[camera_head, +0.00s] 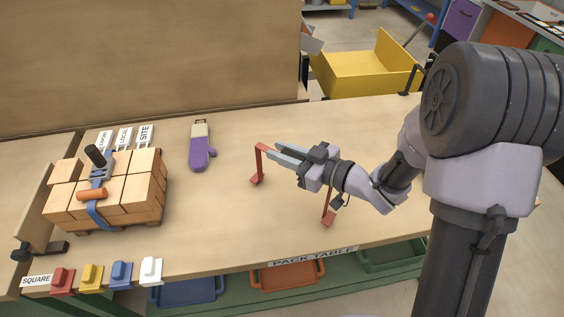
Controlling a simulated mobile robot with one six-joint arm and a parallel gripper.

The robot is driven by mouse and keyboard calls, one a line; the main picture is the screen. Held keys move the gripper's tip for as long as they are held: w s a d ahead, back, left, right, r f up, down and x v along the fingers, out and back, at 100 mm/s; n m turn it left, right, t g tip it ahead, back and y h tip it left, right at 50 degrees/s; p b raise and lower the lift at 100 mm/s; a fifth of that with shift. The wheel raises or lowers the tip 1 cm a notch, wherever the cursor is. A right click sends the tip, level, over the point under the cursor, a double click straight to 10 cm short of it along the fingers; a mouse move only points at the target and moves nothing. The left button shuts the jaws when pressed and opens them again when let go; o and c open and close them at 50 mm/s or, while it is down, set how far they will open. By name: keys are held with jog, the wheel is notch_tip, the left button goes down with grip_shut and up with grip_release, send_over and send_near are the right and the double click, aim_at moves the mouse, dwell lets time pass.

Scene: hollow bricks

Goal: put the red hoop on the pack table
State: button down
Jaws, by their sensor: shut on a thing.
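The red hoop (260,162) is a thin upright arch over the pack table (240,235), right of its middle. One leg with a flat foot shows left of my gripper, and the other leg shows below and in front of it. My gripper (279,154) reaches in from the right with its grey fingers shut on the hoop near its top bar. The gripper hides most of the top bar. Both feet appear at or very near the table surface; I cannot tell whether they touch it.
A strapped stack of tan bricks (145,190) stands on the left with a tensioner on top. Red, yellow, blue and white blocks (92,277) line the front left edge. A yellow bin (360,75) stands beyond. The table's middle is clear.

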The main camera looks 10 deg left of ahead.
jog(key=shift+f, duration=0.95)
jog(key=shift+f+b, duration=0.2)
jog(key=shift+b, duration=0.15)
jog(key=c, duration=1.3)
grip_release()
jog(key=shift+o, duration=0.2)
jog(key=shift+r, duration=0.15)
